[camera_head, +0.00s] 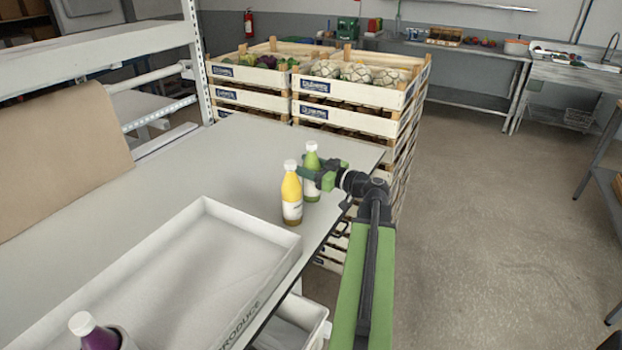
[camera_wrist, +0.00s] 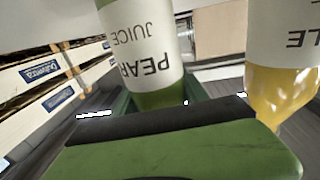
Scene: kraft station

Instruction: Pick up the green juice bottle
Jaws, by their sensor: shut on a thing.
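The green juice bottle (camera_head: 311,170) has a white cap and stands upright near the far right edge of the table. My gripper (camera_head: 319,178) is shut around its body from the right. In the wrist view the green bottle (camera_wrist: 150,55) sits between my jaws, its label reading "PEAR JUICE" upside down. I cannot tell whether its base touches the table. A yellow juice bottle (camera_head: 291,195) stands just in front and to the left of it. The yellow bottle also shows at the right of the wrist view (camera_wrist: 283,90).
A white tray marked "PRODUCE" (camera_head: 283,262) lies on the grey table (camera_head: 215,165), with a purple bottle (camera_head: 97,334) at its near end. Stacked wooden crates (camera_head: 350,98) of vegetables stand beyond the table. Open floor (camera_head: 480,200) lies to the right.

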